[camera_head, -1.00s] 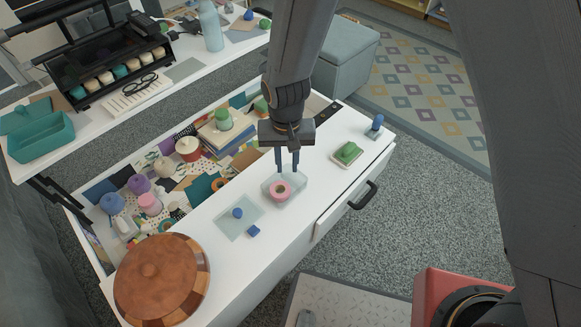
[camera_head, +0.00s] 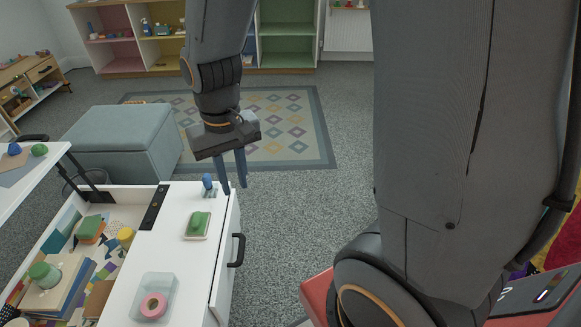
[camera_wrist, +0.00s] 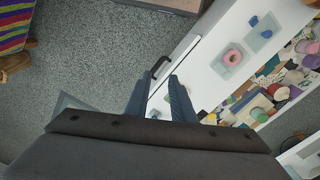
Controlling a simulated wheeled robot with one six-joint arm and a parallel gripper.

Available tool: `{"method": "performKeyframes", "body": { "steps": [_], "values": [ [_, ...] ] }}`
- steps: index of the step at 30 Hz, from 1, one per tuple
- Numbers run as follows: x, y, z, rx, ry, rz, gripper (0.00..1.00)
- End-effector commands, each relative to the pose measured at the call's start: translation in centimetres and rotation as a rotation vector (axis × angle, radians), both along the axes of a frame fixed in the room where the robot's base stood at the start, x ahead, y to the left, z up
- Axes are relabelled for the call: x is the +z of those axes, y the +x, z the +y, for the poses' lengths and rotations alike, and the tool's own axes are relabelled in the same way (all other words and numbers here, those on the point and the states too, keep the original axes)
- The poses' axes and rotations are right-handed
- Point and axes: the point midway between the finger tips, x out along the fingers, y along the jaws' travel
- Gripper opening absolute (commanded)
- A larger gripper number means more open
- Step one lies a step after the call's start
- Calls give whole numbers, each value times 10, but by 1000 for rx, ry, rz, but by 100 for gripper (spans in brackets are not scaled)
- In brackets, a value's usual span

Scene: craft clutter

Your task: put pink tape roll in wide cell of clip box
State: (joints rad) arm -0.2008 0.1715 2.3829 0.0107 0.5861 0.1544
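The pink tape roll (camera_head: 153,306) lies in a small clear box (camera_head: 156,281) on the white drawer unit, at the bottom left of the head view. In the wrist view the pink tape roll (camera_wrist: 233,58) also lies in the clear box (camera_wrist: 222,70). The box's inner dividers are too faint to tell which cell the roll is in. My gripper (camera_head: 235,186) is open and empty, raised well away from the box, near the unit's far right edge. In the wrist view its fingers (camera_wrist: 160,90) are apart with nothing between them.
A green item on a small tray (camera_head: 198,223) and a blue item (camera_head: 207,182) stand on the white top (camera_head: 185,260). An open drawer of craft clutter (camera_head: 65,270) lies left. A black handle (camera_head: 237,250) sticks out in front. Grey floor is clear to the right.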

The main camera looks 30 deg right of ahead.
Motion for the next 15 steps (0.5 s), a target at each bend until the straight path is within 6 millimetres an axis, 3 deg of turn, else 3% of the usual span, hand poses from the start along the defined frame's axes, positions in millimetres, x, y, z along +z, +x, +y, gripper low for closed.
{"method": "performKeyframes", "body": {
  "steps": [1,6,10,15],
  "values": [
    [14,-10,-24,-36,2,-8,22],
    [40,-48,-78,-109,3,-6,22],
    [49,-71,-99,-143,4,-4,22],
    [52,-82,-106,-157,4,-3,22]
  ]
}}
